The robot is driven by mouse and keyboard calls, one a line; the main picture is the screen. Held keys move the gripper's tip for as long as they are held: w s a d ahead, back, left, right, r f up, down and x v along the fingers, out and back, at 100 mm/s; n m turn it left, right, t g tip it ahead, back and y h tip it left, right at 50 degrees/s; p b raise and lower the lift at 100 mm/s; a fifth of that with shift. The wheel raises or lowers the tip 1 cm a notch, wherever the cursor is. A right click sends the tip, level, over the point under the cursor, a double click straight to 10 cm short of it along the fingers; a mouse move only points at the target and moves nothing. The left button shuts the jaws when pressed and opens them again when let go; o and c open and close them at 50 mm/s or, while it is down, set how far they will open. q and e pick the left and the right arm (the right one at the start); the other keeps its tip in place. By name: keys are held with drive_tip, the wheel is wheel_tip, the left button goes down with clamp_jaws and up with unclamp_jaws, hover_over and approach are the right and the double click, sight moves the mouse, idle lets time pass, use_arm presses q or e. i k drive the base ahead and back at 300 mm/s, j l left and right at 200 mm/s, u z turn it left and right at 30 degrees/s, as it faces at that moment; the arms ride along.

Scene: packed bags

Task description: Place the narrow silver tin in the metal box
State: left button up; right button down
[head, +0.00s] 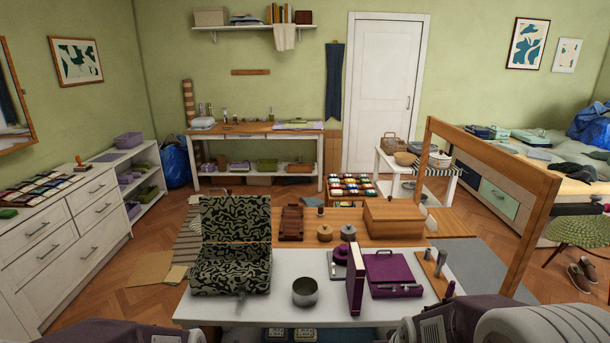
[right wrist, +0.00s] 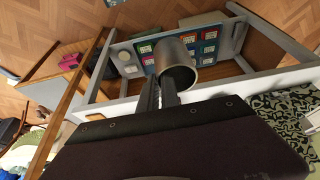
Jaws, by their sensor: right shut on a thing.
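In the right wrist view my right gripper (right wrist: 158,93) is shut on a silver tin (right wrist: 190,45), an open cylinder with its mouth towards the camera. I cannot make out a metal box with certainty.
An open patterned case (head: 230,270) stands on the table's left. An open purple case (head: 390,268) and an upright purple panel (head: 355,280) are on the right. A wooden box (head: 394,218) and a tall wooden frame (head: 500,160) are behind. The table's front left is bare.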

sight(235, 274)
drive_tip(key=i+j+u, duration=0.1)
drive_tip(key=i+j, duration=0.15)
drive_tip(key=j, duration=0.25)
drive_tip(key=i+j+u, duration=0.15)
drive_tip(key=i+j, duration=0.15)
drive_tip(key=j, duration=0.2)
drive_tip(key=i+j+u, duration=0.1)
drive_tip(key=i+j, duration=0.15)
drive_tip(key=j, duration=0.25)
drive_tip(key=i+j+u, duration=0.1)
drive_tip(key=i+j, duration=0.25)
